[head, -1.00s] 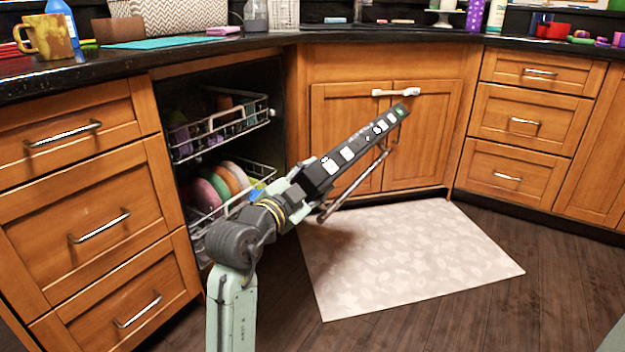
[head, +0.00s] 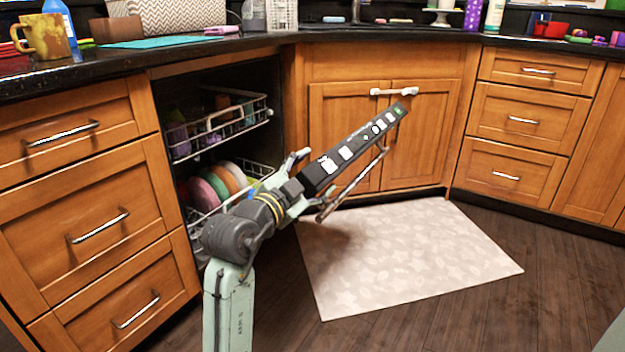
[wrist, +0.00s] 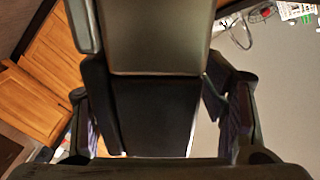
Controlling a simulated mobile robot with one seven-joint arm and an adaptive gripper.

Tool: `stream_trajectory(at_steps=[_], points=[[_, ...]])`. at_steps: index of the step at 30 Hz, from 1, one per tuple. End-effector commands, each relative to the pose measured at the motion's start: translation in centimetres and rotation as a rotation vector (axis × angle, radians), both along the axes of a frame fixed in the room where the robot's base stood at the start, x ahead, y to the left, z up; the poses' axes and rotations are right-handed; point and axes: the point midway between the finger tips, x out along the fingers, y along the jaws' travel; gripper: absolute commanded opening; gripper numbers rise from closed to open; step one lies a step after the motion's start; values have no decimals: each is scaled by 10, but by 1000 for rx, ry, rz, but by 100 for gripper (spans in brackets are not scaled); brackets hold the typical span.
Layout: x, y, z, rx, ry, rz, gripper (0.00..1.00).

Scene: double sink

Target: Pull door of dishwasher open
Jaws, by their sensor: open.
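The dishwasher door stands partly open in the head view, swung down and out from its cavity. Its black top edge with white button marks (head: 352,149) slants up to the right, and a long metal handle bar (head: 352,185) runs along its front. My gripper (head: 306,184) is at the left end of the door's top edge, with one finger on the cavity side. Whether it touches the door is unclear. In the wrist view my gripper (wrist: 160,125) has its fingers spread wide, with a dark panel between them.
Two dish racks, the upper (head: 222,125) and lower (head: 218,205), hold dishes inside the cavity. Wooden drawers (head: 90,220) stand at left, and a sink cabinet (head: 350,110) is behind the door. A pale mat (head: 410,260) lies on clear floor.

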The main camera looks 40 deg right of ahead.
Motion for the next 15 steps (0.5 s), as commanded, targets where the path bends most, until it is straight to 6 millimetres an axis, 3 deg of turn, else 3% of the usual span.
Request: stream_trajectory(at_steps=[9,15], points=[[-1,0,65,-4,-8,0,66],[0,0,86,-1,-4,0,66]])
